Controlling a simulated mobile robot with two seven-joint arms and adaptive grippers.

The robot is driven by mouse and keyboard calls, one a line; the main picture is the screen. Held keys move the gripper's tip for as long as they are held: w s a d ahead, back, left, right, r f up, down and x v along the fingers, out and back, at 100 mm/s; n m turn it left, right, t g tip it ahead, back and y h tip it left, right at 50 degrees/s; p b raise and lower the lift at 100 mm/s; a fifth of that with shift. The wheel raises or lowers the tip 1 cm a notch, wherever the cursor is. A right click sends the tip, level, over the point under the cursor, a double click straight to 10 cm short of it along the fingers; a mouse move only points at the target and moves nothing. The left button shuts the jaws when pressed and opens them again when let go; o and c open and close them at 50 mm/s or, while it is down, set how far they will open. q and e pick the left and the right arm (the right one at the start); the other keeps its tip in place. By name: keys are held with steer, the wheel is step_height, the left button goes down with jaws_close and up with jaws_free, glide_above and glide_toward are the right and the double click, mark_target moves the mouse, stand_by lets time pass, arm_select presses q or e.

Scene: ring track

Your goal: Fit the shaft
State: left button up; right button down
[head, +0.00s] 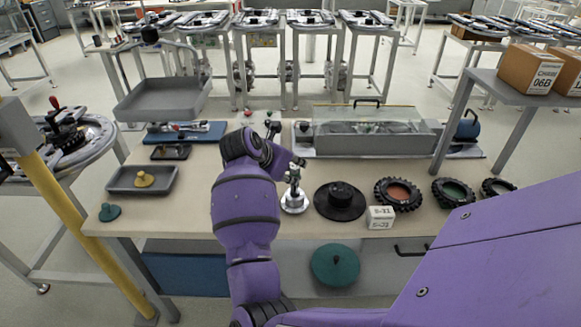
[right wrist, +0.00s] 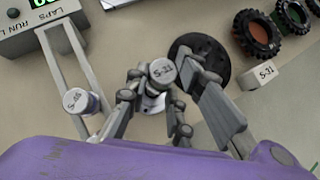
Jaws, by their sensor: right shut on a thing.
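My right gripper (head: 292,176) is at the table's front middle, shut on a pale shaft (head: 294,202) with a wide round foot. In the right wrist view the shaft's top (right wrist: 162,70) reads S-21 and sits between the fingers of my right gripper (right wrist: 160,76). The shaft looks upright; I cannot tell whether its foot touches the table. Just right of it lies a black disc with a raised hub (head: 340,198), also in the right wrist view (right wrist: 214,62). My left gripper is not in view.
Several tyres (head: 398,194) line the table's right side. A clear-covered case (head: 366,129) stands behind. Grey trays (head: 142,180) are at left. A second labelled shaft (right wrist: 78,100) stands by a grey frame under a lap counter (right wrist: 35,22). My arm hides the table's middle.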

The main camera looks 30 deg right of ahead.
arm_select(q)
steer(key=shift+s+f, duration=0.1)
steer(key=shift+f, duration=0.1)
arm_select(e)
steer(key=shift+f, duration=0.35)
arm_select(q)
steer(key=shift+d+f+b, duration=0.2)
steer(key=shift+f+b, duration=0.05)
steer(key=shift+b, duration=0.05)
arm_select(e)
steer(key=shift+f, duration=0.5)
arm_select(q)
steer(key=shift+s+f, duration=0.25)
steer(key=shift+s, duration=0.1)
arm_select(e)
steer(key=shift+f, duration=0.6)
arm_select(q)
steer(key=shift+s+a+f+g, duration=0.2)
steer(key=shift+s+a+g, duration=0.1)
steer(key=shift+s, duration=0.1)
arm_select(e)
steer(key=c, duration=1.5)
jaws_free()
